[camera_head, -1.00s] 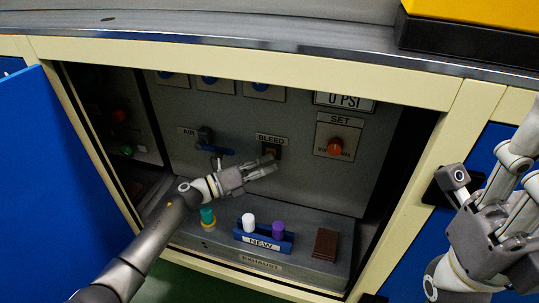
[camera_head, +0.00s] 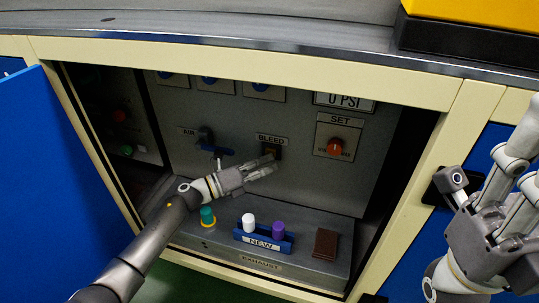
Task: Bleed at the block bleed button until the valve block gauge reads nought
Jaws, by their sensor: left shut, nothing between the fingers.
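The block bleed button (camera_head: 271,150) is a dark fitting under the BLEED label (camera_head: 272,140) on the grey panel inside the open cabinet. My left gripper (camera_head: 273,165) is shut and empty, with its fingertips at the lower edge of the button; I cannot tell if they press it.
The orange SET knob (camera_head: 334,146) is right of the button, the blue AIR lever (camera_head: 215,149) left. Below, a blue NEW rack (camera_head: 262,241) holds white and purple pieces. A teal piece (camera_head: 207,214) and a brown block (camera_head: 326,242) flank it. The blue door (camera_head: 60,190) stands open.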

